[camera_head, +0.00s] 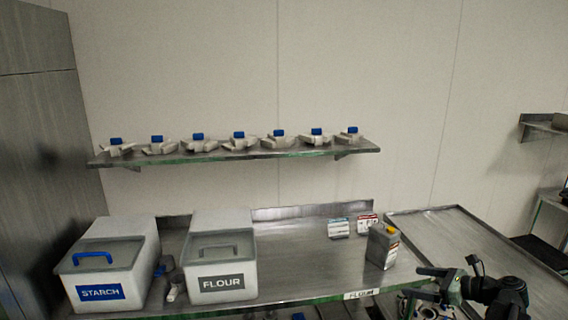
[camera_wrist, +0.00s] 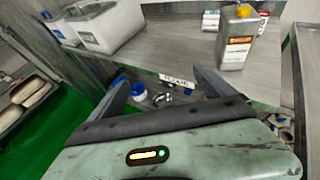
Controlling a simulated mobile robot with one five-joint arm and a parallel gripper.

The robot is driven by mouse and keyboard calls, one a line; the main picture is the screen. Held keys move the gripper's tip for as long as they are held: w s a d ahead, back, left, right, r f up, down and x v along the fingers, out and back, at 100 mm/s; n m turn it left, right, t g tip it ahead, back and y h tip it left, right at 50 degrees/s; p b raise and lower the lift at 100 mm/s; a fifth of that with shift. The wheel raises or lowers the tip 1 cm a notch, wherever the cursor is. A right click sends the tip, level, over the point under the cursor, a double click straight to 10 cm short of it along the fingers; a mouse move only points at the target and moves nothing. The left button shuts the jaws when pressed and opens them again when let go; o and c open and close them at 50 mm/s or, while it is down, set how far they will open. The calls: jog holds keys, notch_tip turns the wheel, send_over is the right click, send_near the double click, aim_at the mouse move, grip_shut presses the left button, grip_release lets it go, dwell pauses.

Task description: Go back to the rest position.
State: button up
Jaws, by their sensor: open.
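My gripper (camera_wrist: 158,92) is open and empty in the wrist view, its two dark fingers spread apart in front of the table's front edge. In the head view my arm and gripper show at the lower right, beside the right end of the table (camera_head: 300,272). Nothing lies between the fingers; a white label on the table edge and items on a lower level show beyond them.
A starch bin (camera_head: 108,270) and a flour bin (camera_head: 222,268) stand at the table's left. A metal can (camera_head: 382,246) stands at its right, near small labelled boxes (camera_head: 340,228). A wall shelf (camera_head: 235,154) holds several blue-topped pieces. The table's middle is clear.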

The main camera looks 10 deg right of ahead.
jog(key=w+a+f+n+g+y, duration=0.1)
jog(key=w+a+f+n+g, duration=0.15)
jog(key=a, duration=0.75)
jog(key=w+a+f+n+g, duration=0.1)
jog(key=w+a+n+g, duration=0.2)
jog(key=a, duration=0.7)
jog(key=w+a+f+n+g+y, duration=0.15)
jog(key=w+a, duration=0.25)
jog(key=a, duration=0.6)
jog(key=s+a+f+n+g+h, duration=0.2)
jog(key=s+a+f+n+h, duration=0.15)
jog(key=a+n, duration=0.4)
jog(key=s+a+f+n+g+h, duration=0.2)
jog(key=s+a+f+n, duration=0.1)
jog(key=a+f+n, duration=0.4)
jog(key=d+n+h, duration=0.1)
jog(key=d+n, duration=0.1)
jog(key=d+n+h, duration=0.1)
jog(key=n, duration=0.2)
jog(key=s+d+n+h, duration=0.1)
jog(key=d+n+h, duration=0.1)
jog(key=n, duration=0.1)
jog(key=shift+d+r, duration=0.35)
jog(key=shift+r, duration=0.05)
